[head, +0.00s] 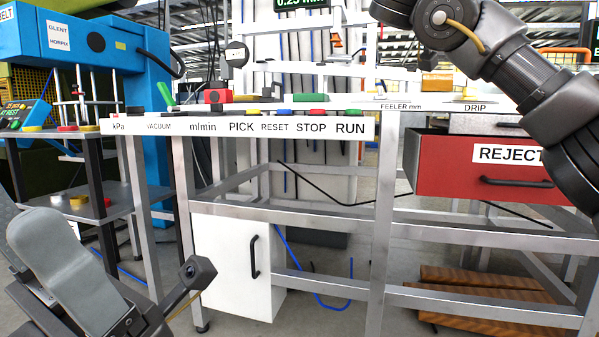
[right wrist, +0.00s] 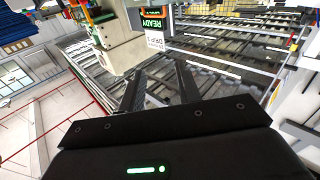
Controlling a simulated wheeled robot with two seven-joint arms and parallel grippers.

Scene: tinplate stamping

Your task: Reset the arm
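My right arm (head: 520,75) is raised across the upper right of the head view, and its gripper is outside that view. In the right wrist view my right gripper (right wrist: 160,78) has two dark fingers standing apart with nothing between them. My left arm (head: 65,265) shows at the lower left of the head view, in front of the bench and below its top. The left gripper's fingers do not show.
A metal-framed bench carries a label strip (head: 240,126) with coloured buttons above. A red REJECT drawer (head: 480,180) sits right, close to my right arm. A white cabinet (head: 225,262) stands below. A blue press (head: 145,70) is at left.

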